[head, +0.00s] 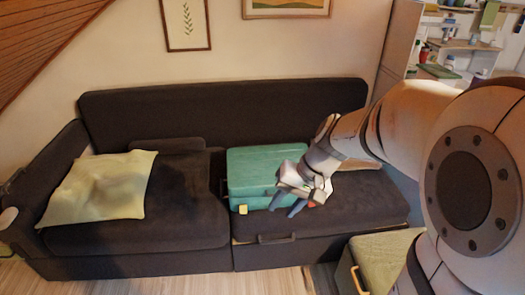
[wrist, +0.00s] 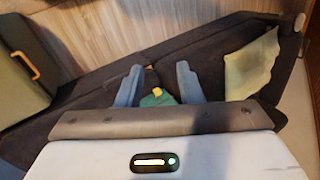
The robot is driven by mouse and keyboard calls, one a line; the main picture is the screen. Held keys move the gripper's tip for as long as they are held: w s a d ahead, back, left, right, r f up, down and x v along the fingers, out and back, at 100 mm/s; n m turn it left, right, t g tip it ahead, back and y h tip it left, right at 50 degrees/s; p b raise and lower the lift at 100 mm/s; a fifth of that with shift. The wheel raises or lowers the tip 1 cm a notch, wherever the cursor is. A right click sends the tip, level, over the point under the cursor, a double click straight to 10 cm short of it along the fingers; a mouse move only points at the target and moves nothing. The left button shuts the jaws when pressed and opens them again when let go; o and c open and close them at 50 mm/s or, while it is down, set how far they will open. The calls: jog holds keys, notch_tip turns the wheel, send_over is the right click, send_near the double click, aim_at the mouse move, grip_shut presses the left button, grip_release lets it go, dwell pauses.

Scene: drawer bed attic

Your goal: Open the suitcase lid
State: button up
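The teal suitcase (head: 255,170) lies on the right seat of the dark sofa, and its lid looks shut. A yellow latch (head: 243,209) shows at its front left corner. My gripper (head: 287,206) is at the suitcase's front right, with its blue-grey fingers pointing down. In the wrist view the two fingers (wrist: 160,68) are spread apart with nothing held between them. A small part of the suitcase (wrist: 152,101) and a yellow piece (wrist: 157,92) show in the gap. My gripper and arm hide the suitcase's right side. I cannot tell whether a finger touches it.
The dark sofa (head: 180,235) has a backrest behind the suitcase and a pale yellow pillow (head: 98,187) at left. A drawer handle (head: 277,238) is on the sofa front. A greenish box (head: 385,260) with a handle stands at front right. Wooden floor is free at front left.

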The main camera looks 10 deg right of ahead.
jog(key=w+f+m+y+b, duration=0.2)
jog(key=w+f+y+b, duration=0.2)
jog(key=w+f+b, duration=0.5)
jog(key=w+d+f+m+t+y+b, duration=0.1)
jog(key=w+d+f+m+t+b, duration=0.35)
jog(key=w+f, duration=0.75)
jog(key=w+d+f+m+t+y+b, duration=0.2)
jog(key=w+d+f+t+b, duration=0.45)
jog(key=w+f, duration=0.55)
jog(key=w+a+f+b, duration=0.1)
jog(key=w+a+f, duration=0.1)
jog(key=w+a, duration=0.1)
jog(key=shift+a+f+g, duration=0.3)
jog(key=shift+a, duration=0.55)
jog(key=shift+w, duration=0.1)
grip_shut()
